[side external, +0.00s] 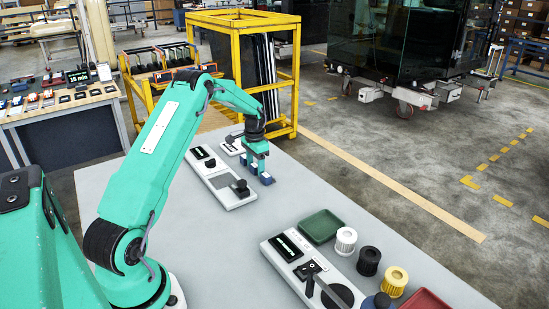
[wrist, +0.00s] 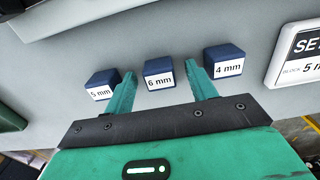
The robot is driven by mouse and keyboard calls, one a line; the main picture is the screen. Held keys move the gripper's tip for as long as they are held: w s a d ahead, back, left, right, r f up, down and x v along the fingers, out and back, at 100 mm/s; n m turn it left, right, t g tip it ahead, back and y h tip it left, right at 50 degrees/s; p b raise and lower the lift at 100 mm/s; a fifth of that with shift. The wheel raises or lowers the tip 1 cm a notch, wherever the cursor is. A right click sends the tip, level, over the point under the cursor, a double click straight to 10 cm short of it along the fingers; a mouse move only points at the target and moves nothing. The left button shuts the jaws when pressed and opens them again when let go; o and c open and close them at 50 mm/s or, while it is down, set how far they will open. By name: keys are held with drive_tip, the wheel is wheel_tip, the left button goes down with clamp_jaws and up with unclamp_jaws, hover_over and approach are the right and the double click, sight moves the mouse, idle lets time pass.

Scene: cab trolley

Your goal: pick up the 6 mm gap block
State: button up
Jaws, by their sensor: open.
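The 6 mm gap block (wrist: 158,68) is a small dark blue block with a white "6 mm" label, in the middle of the wrist view. The similar 5 mm block (wrist: 102,86) lies to its left and the 4 mm block (wrist: 224,54) to its right. My gripper (wrist: 162,76) is open, with its two green fingers on either side of the 6 mm block in the picture. I cannot tell whether they touch it. In the side view my gripper (side external: 259,171) points down at the blue blocks on the grey table, partly hiding them.
A white-labelled sign (wrist: 299,55) stands right of the blocks. A grey device with a black knob (side external: 226,184) sits beside my gripper on the table (side external: 225,250). A green tray (side external: 320,226), several filter-like cylinders and a red tray (side external: 426,300) stand toward the front right.

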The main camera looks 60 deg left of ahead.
drive_tip(key=c, duration=1.1)
drive_tip(key=shift+r, duration=0.15)
drive_tip(key=shift+r, duration=0.6)
drive_tip(key=r, duration=0.3)
drive_tip(key=shift+d+r, duration=0.1)
drive_tip(key=shift+d, duration=0.3)
drive_tip(key=d+r, duration=0.6)
drive_tip(key=d, duration=0.5)
drive_tip(key=shift+w+r, duration=0.2)
drive_tip(key=shift+w, duration=0.2)
